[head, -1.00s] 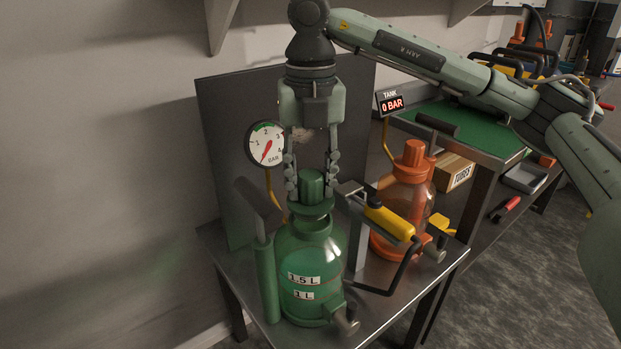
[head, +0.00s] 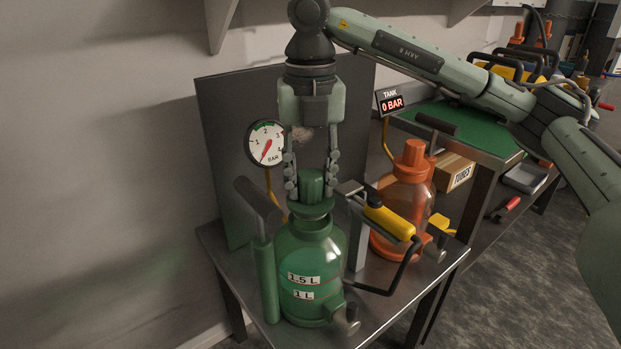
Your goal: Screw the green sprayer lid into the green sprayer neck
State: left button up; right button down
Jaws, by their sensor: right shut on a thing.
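The green sprayer (head: 312,262) stands upright on the metal bench, with labels reading 1.5 L and 1 L. The green sprayer lid (head: 313,184) is upright at the neck (head: 312,211). Its lower part is hidden by the neck rim, so I cannot tell how deep the thread sits. My right gripper (head: 312,188) points straight down from above and is shut on the lid, one finger on each side. My left gripper is not in view.
An orange sprayer (head: 403,205) stands behind to the right. A pump handle (head: 260,215) and a yellow-gripped lever (head: 389,223) flank the green sprayer. A pressure gauge (head: 266,144) hangs on the dark back panel (head: 225,130).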

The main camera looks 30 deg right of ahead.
jog(key=shift+f+b, duration=1)
jog(key=shift+f, duration=0.3)
jog(key=m+p, duration=0.1)
jog(key=m, duration=0.4)
jog(key=shift+r, duration=0.1)
jog(key=m, duration=0.4)
jog(key=shift+p, duration=0.35)
jog(key=c, duration=1)
grip_release()
jog(key=shift+o, duration=0.2)
